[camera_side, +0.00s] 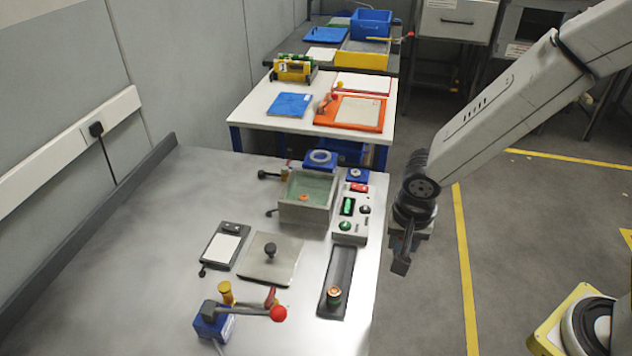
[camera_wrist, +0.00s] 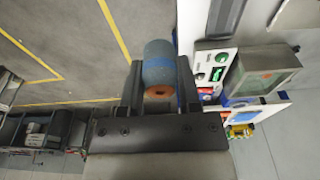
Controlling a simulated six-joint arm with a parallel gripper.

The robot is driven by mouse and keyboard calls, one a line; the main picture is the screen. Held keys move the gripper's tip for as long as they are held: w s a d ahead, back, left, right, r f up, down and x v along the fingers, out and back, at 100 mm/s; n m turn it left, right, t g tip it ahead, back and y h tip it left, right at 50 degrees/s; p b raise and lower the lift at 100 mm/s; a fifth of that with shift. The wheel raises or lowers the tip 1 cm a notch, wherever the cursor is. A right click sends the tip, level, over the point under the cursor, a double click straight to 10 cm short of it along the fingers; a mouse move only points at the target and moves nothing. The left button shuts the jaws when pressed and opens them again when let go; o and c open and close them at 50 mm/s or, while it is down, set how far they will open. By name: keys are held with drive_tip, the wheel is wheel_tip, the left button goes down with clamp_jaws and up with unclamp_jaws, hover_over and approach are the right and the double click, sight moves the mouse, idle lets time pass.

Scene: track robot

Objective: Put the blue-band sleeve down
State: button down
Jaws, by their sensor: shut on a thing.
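The blue-band sleeve (camera_wrist: 159,68) is a grey-blue cylinder with a brighter blue band and a copper-coloured end with a dark hole. In the wrist view it sits between the two dark fingers of my gripper (camera_wrist: 160,85), which is shut on it. In the side view my gripper (camera_side: 402,255) points downward, to the right of the bench's right edge in the picture. I cannot make out the sleeve there. A dark narrow tray (camera_side: 341,270) lies along that edge, with a small orange-and-dark round piece (camera_side: 334,296) at its near end.
A grey open bath (camera_side: 305,212) holds a small orange piece. Beside it stands a control box (camera_side: 350,214) with green and red parts. A knobbed plate (camera_side: 285,268), a scale (camera_side: 225,246) and a blue lever clamp (camera_side: 209,324) stand nearby. The bench's left part (camera_side: 110,285) is clear.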

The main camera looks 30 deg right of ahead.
drive_tip(key=shift+s, duration=0.35)
drive_tip(key=w+a+f, duration=0.2)
drive_tip(key=w+f, duration=0.3)
drive_tip(key=w, duration=0.4)
approach(343, 255)
drive_tip(key=shift+s+d+f, duration=0.15)
drive_tip(key=shift+d+f, duration=0.1)
drive_tip(key=shift+f, duration=0.15)
drive_tip(key=shift+s+d+f, duration=0.2)
drive_tip(key=shift+f, duration=0.25)
drive_tip(key=shift+w+f, duration=0.35)
drive_tip(key=shift+f, duration=0.05)
drive_tip(key=shift+a, duration=0.1)
drive_tip(key=shift+w+f, duration=0.25)
drive_tip(key=shift+f, duration=1.55)
drive_tip(key=shift+f, duration=0.15)
